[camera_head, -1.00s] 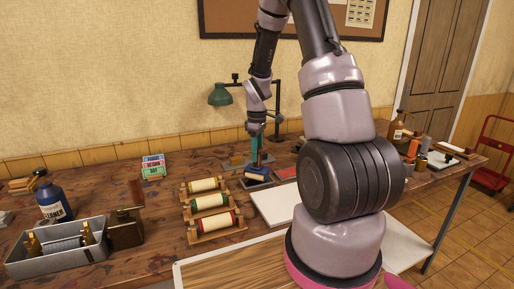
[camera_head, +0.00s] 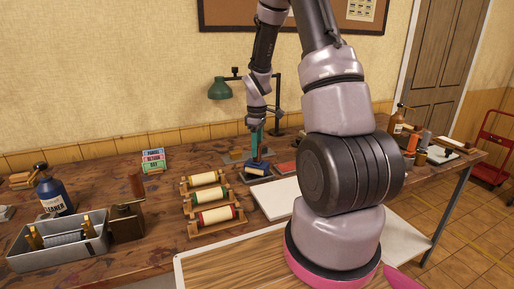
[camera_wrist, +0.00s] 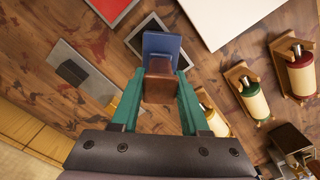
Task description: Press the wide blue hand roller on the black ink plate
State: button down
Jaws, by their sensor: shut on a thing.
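My gripper (camera_head: 258,150) has green fingers closed on the brown handle (camera_wrist: 158,80) of the blue hand roller (camera_wrist: 161,45). The roller's blue body (camera_head: 257,168) shows low over the table in the head view. A dark-edged plate, apparently the black ink plate (camera_wrist: 135,37), lies under and around the blue body in the wrist view. The roller hides much of this plate. I cannot tell whether the two touch. The roller's underside is hidden in the wrist view.
A red plate (camera_head: 287,168) and a white board (camera_head: 275,199) lie to the right. Three rollers on wooden stands (camera_head: 214,216) are at the left front. A grey plate with a dark block (camera_wrist: 72,72) lies beside my gripper. A green lamp (camera_head: 220,88) stands behind.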

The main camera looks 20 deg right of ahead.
jog(key=shift+f, duration=0.45)
dwell(1.1)
jog(key=shift+r, duration=3.55)
